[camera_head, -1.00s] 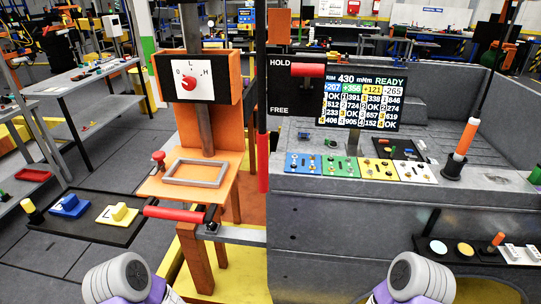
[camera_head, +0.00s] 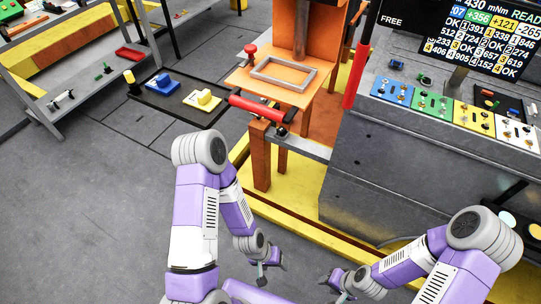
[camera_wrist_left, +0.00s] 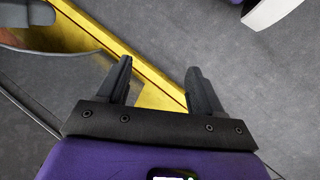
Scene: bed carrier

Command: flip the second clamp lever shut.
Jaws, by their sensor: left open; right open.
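A red-handled lever (camera_head: 255,107) sits at the front left of the orange stand, its handle lying about level. A dark pivot joins it to a grey bar (camera_head: 305,146). A second long red handle (camera_head: 355,75) stands nearly upright right of the stand. I cannot tell which is the second clamp lever. My left gripper (camera_head: 264,276) is open and empty, low in front of the stand and well away from both handles. Its spread fingers show in the left wrist view (camera_wrist_left: 160,80) with nothing between them. My right gripper (camera_head: 338,287) is open, low and right of the left one.
The orange stand (camera_head: 317,105) carries a grey rectangular frame (camera_head: 283,74) and a red knob (camera_head: 250,50). A black tray (camera_head: 160,106) holds blue and yellow blocks to the left. A dark grey console (camera_head: 375,175) stands right. A yellow floor edge (camera_head: 300,214) runs below. Floor at left is clear.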

